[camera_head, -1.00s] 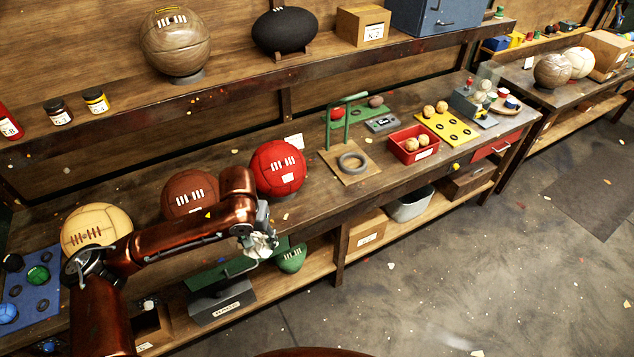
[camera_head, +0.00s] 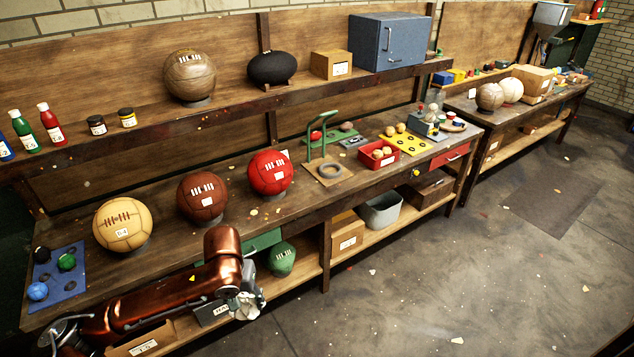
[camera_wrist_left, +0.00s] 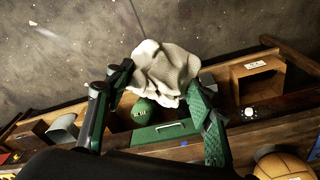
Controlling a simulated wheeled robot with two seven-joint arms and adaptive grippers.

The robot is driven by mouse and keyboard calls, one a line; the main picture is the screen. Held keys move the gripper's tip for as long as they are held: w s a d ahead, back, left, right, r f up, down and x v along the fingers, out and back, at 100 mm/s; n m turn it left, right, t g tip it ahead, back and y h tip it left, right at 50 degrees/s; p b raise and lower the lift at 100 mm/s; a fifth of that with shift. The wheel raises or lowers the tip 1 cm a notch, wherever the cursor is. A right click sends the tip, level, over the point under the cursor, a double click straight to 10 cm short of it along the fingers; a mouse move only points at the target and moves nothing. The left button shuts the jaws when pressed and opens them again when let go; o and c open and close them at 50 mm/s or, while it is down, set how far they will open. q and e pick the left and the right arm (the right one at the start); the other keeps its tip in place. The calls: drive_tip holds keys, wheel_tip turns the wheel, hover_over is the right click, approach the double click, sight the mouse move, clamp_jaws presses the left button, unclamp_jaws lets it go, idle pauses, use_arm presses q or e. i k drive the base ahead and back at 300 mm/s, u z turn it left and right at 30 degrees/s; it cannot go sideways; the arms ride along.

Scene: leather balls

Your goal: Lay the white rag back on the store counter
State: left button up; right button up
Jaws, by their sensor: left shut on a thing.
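My left gripper (camera_wrist_left: 160,100) is shut on the white rag (camera_wrist_left: 165,70), which is bunched between its fingers in the left wrist view. In the head view the rag (camera_head: 245,304) hangs at the end of my left arm, in front of the near counter's front edge and over the lower shelf side. The counter (camera_head: 300,203) is a long dark wooden bench with balls and trays on it. Which counter is the store counter cannot be told. My right gripper is not in view.
A cream ball (camera_head: 122,224), a brown ball (camera_head: 202,196) and a red ball (camera_head: 270,172) stand along the counter. A blue mat (camera_head: 50,273) with small balls lies at its left end. A green ball (camera_head: 282,259) sits below. Floor (camera_head: 430,270) at right is open.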

sight(252, 220)
drive_tip(key=z, duration=0.7)
drive_tip(key=i, duration=1.6)
drive_tip(key=u, duration=0.7)
drive_tip(key=i, duration=0.75)
drive_tip(key=u, duration=0.65)
